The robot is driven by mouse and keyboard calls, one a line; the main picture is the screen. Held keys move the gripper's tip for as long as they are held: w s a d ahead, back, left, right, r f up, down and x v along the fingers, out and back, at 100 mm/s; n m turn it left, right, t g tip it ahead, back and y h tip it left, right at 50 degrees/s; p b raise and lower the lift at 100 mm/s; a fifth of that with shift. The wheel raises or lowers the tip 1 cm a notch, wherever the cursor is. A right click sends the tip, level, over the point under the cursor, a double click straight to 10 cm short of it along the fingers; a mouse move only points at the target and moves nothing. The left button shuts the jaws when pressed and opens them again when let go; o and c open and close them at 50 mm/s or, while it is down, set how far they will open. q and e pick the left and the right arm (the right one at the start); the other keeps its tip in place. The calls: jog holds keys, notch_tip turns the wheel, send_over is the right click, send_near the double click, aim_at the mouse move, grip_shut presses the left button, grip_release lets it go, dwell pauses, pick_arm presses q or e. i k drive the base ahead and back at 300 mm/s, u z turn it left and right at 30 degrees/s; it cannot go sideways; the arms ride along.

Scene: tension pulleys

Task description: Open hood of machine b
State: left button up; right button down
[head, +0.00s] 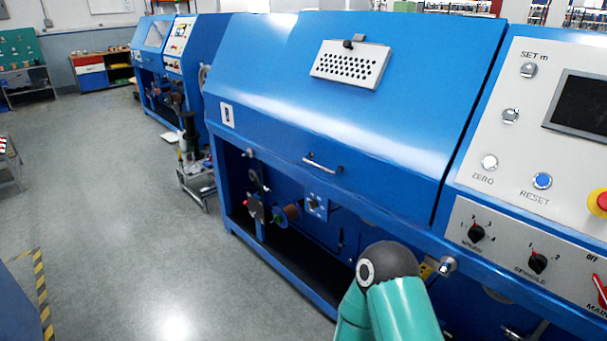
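A large blue machine (245,190) fills the middle and right of the head view. Its wide sloping blue hood (300,110) is down and closed over the open lower bay. A small metal handle (322,165) sits near the hood's lower edge. A small white label (227,115) is at the hood's left end; its letter is too small to read surely. Neither gripper is in view. Only a teal and dark arm link of mine shows at the bottom, in front of the machine's lower right part.
A control panel (520,140) with knobs, a screen and a red stop button (601,200) adjoins the hood on the right. Another blue machine (165,60) stands farther back, with a small cart (197,165) between. The grey floor (130,230) at left is clear.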

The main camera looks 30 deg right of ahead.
aim_at(395, 145)
jog(key=u, duration=0.05)
jog(key=i, duration=1.85)
jog(key=z, duration=0.85)
jog(key=k, duration=0.85)
jog(key=z, duration=0.15)
jog(key=i, duration=0.9)
jog(key=u, duration=0.05)
